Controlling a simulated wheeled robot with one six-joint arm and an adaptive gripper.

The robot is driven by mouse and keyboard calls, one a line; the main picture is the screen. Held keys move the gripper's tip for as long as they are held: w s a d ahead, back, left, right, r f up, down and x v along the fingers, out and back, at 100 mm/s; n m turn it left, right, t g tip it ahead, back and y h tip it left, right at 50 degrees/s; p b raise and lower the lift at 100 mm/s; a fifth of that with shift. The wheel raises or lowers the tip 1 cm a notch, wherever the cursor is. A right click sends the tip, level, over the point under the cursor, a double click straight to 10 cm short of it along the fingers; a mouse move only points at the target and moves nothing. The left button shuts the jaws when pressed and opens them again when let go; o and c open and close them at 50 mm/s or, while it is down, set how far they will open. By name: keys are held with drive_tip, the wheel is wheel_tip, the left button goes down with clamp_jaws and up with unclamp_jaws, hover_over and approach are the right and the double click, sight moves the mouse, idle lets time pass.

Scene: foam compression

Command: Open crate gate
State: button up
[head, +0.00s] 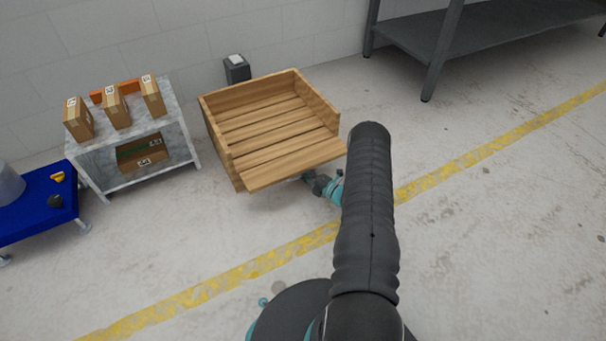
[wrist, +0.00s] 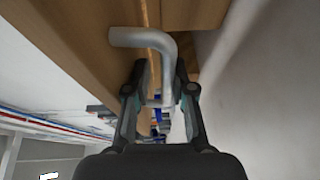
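The wooden crate (head: 265,115) stands on the floor near the back wall. Its slatted front gate (head: 295,163) is tipped outward and down, so the front of the crate is open above it. My gripper (head: 320,183) is low at the outer edge of the gate, partly hidden behind my arm. In the wrist view, a bent grey metal handle (wrist: 145,38) runs down between the two fingers of my gripper (wrist: 160,75). The fingers are drawn in around the handle, and the wooden edge of the gate (wrist: 85,45) is close beside them.
A marble-look shelf (head: 130,145) with several cardboard boxes stands left of the crate. A blue platform (head: 40,205) is at the far left. A grey metal table (head: 475,30) is at the back right. Open floor with a yellow line (head: 250,268) lies in front.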

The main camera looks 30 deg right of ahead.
drive_tip(key=v, duration=1.2)
idle(0.5)
